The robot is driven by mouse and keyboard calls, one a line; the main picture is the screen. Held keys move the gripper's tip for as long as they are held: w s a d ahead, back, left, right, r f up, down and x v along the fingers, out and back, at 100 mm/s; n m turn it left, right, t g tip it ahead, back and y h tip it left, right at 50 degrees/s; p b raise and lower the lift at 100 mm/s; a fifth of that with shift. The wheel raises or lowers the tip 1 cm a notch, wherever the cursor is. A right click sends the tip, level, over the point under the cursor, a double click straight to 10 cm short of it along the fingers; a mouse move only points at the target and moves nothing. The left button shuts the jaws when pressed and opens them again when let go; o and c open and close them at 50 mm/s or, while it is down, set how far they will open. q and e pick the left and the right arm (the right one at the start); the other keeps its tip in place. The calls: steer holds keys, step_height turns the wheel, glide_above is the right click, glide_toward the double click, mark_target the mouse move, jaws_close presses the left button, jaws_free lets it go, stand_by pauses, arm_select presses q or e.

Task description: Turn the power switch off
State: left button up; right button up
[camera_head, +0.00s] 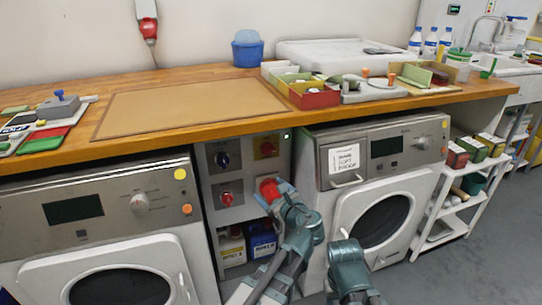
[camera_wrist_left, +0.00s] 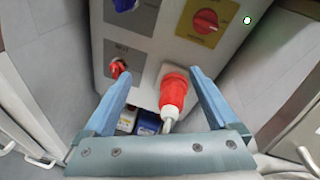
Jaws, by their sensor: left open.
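The power switch seems to be the red rotary knob on a yellow plate (camera_head: 266,149) at the upper right of the grey panel between two machines. In the left wrist view the knob (camera_wrist_left: 205,21) is at the top, its handle lying roughly level across the plate. My left gripper (camera_head: 272,190) is open just below it, in front of a red plug (camera_wrist_left: 174,90) that shows between the spread fingers (camera_wrist_left: 160,80). I cannot tell whether the fingers touch the plug. My right gripper (camera_head: 350,262) is low in front of the right machine; its fingers are not clear.
The panel also has a blue knob (camera_head: 222,160), a smaller red knob (camera_head: 227,198) and a lit green lamp (camera_head: 286,136).

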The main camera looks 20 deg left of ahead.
mark_target(270, 151)
arm_select(q)
steer(key=w+d+r+m+t, duration=0.2)
steer(key=d+r+m+t, duration=0.15)
steer(key=r+m, duration=0.2)
steer(key=x, duration=0.4)
steer(key=f+x, duration=0.1)
steer(key=x, duration=0.8)
steer(key=shift+w+d+f, duration=0.15)
steer(key=shift+w, duration=0.2)
steer(key=shift+c, duration=0.3)
steer(key=c, duration=1.3)
